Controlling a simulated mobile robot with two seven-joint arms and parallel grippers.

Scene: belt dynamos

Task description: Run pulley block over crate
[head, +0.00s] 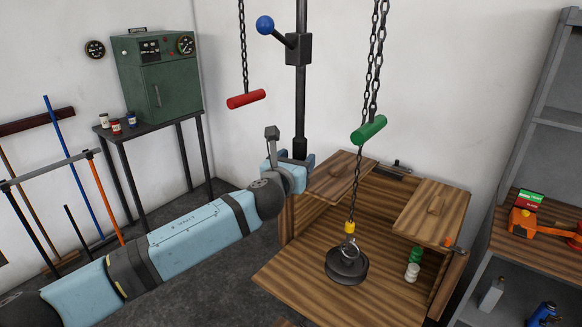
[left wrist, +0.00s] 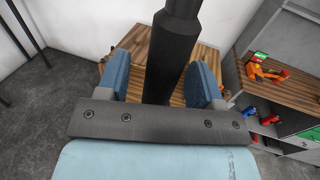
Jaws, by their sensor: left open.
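The pulley block (head: 346,266), a dark grooved wheel, hangs from a chain below a yellow fitting (head: 349,227). In the head view it overlaps the wooden crate (head: 300,283); its height above the wood is hard to tell. The crate's flaps stand open, with green and white items inside. A red handle (head: 246,99) and a green handle (head: 369,129) hang on chains. A black post (head: 301,100) carries a lever with a blue ball (head: 265,25). My left gripper (head: 288,160) is open at the post's lower part; in the left wrist view the dark post lies between its fingers. My right gripper is not in view.
A green cabinet (head: 158,80) stands on a dark table with small jars at the left. Long-handled tools lean on a rack (head: 50,170) at the far left. A shelf unit (head: 545,115) with orange and blue tools stands at the right. The grey floor shows between table and crate.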

